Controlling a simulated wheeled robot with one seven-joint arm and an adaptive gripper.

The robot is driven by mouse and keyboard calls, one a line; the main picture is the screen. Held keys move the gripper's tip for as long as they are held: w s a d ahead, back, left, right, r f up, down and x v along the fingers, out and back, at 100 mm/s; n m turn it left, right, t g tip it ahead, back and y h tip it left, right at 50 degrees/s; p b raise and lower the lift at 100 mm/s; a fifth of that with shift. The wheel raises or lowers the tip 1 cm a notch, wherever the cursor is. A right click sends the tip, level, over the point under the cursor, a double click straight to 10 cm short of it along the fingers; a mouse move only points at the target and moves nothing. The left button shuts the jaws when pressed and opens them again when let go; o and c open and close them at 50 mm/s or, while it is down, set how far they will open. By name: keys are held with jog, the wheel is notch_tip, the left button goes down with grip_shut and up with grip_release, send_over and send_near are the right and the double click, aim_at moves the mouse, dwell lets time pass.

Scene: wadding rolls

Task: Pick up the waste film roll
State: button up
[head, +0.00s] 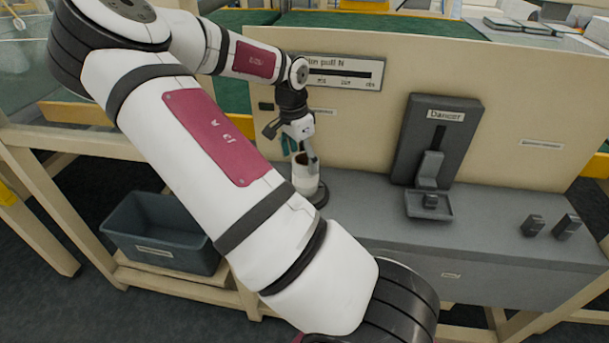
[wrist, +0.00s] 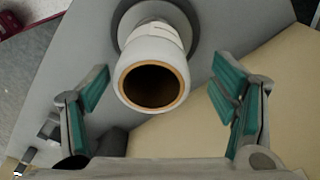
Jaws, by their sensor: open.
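A white film roll (wrist: 152,52) with a brown hollow core stands in the wrist view, its open end facing the camera. My gripper (wrist: 165,92) is open, with one teal-padded finger on each side of the roll and a visible gap on both sides. In the head view the white roll (head: 304,182) stands on a dark round base on the grey bench, and my gripper (head: 300,146) is right above it, pointing down. My arm hides part of the bench to the left of the roll.
A dark stand labelled Dancer (head: 432,142) is on the bench to the right, with two small dark blocks (head: 549,226) farther right. A cream panel (head: 490,110) rises behind the roll. A blue-grey bin (head: 160,232) sits low at the left. The bench between stand and blocks is clear.

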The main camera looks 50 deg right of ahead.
jog(key=shift+s+d+f, duration=0.2)
jog(key=shift+f, duration=0.7)
jog(key=shift+s+d+f, duration=0.15)
jog(key=shift+d+f, duration=0.05)
jog(key=shift+f, duration=0.65)
jog(key=shift+s+d+f, duration=0.2)
jog(key=shift+f, duration=0.7)
jog(key=c, duration=1.4)
